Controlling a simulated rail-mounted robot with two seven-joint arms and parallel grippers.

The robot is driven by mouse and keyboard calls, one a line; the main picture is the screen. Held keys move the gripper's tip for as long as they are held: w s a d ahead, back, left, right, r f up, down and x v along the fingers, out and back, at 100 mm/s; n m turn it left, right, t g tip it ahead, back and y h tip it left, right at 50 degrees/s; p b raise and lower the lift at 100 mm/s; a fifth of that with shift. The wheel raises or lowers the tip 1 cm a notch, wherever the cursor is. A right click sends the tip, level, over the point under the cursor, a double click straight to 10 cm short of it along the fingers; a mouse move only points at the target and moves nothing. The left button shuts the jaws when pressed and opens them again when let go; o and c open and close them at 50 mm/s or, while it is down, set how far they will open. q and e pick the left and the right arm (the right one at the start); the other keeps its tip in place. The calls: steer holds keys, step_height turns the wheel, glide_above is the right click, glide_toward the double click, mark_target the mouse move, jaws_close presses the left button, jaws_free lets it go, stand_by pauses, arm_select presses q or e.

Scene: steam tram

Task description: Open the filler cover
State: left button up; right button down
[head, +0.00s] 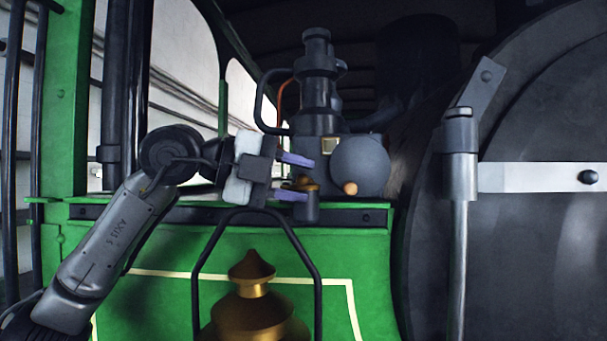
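My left gripper (307,179) reaches in from the left above the green side tank, with two purple fingers spread apart, one above the other. A small brass-coloured cap (303,184) on a short dark cylinder (306,210) shows between the fingertips, nearer the lower one; it may be the filler cover, and I cannot tell whether a finger touches it. Just right of it is a round grey disc (362,160) with a copper-coloured knob (350,188) at its lower left. I cannot tell for sure which part is the filler cover. My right gripper is not in view.
A dark pump-like column (317,85) with pipes stands behind the gripper. A brass bell-shaped fitting (252,310) and a black hoop rail (320,285) stand in front of the green panel (150,300). The dark boiler front (540,250) and a grey upright post (459,180) fill the right.

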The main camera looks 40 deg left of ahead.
arm_select(q)
steer(key=shift+w+d+f, duration=0.15)
steer(key=shift+w+d, duration=0.2)
steer(key=shift+w, duration=0.15)
jaws_close()
stand_by(0.3)
